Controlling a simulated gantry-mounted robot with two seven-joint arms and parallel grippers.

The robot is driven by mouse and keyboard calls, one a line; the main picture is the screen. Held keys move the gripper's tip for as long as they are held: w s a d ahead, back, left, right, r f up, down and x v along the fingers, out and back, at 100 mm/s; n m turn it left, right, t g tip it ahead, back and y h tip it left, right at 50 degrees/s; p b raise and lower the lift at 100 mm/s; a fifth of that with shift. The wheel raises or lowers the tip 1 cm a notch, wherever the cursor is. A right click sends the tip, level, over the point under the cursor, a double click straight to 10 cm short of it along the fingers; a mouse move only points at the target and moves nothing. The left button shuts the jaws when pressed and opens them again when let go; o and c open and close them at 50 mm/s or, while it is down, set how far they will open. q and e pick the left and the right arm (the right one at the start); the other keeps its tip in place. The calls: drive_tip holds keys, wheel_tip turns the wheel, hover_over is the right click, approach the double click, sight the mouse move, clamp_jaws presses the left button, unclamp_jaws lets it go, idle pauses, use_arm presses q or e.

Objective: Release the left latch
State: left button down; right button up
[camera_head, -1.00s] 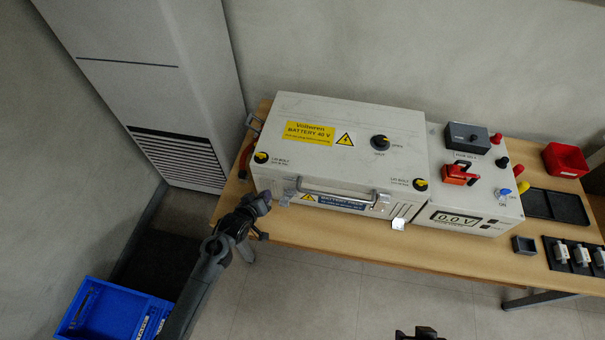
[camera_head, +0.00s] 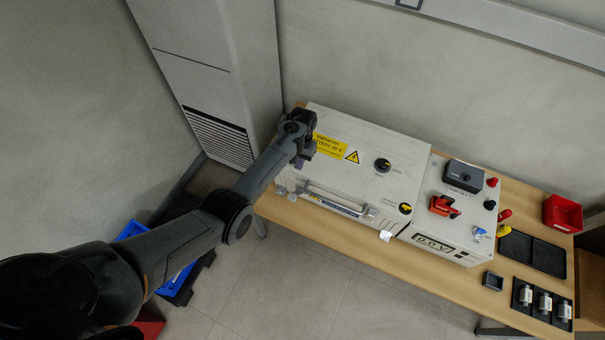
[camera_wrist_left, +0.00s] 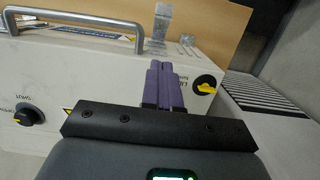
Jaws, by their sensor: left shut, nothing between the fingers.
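The left latch is a grey metal piece (camera_head: 282,189) at the front left of the white battery box (camera_head: 350,132). It also shows in the left wrist view (camera_wrist_left: 161,22), just beyond the fingertips at the lid's front edge. A smaller metal tab (camera_wrist_left: 187,40) stands beside it. I cannot tell whether the latch is fastened. My left gripper (camera_head: 300,163) is over the lid's front left part. Its purple fingers (camera_wrist_left: 163,72) are shut together and empty, pointing at the latch. Whether they touch it is unclear. My right gripper is out of view.
A metal handle (camera_head: 336,197) runs along the box front, close to the latch. A yellow-marked lid bolt knob (camera_wrist_left: 206,84) is right of the fingers in the wrist view. The right latch (camera_head: 371,214) is farther along. The table's front strip (camera_head: 345,236) is clear.

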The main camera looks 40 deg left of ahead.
use_arm(q)
drive_tip(key=b, duration=0.9)
hover_over(293, 195)
drive_tip(key=w+a, duration=0.1)
drive_tip(key=w, duration=0.3)
wheel_tip(293, 195, down, 10)
drive_tip(key=shift+s+d+f+p, duration=0.15)
drive_tip(key=shift+s+f+p, duration=0.2)
drive_tip(key=shift+s, duration=0.25)
drive_tip(key=shift+s+d+f+p, duration=0.2)
drive_tip(key=shift+s+f, duration=0.1)
drive_tip(key=shift+s, duration=0.3)
drive_tip(key=shift+s+f, duration=0.3)
drive_tip(key=shift+s, duration=0.05)
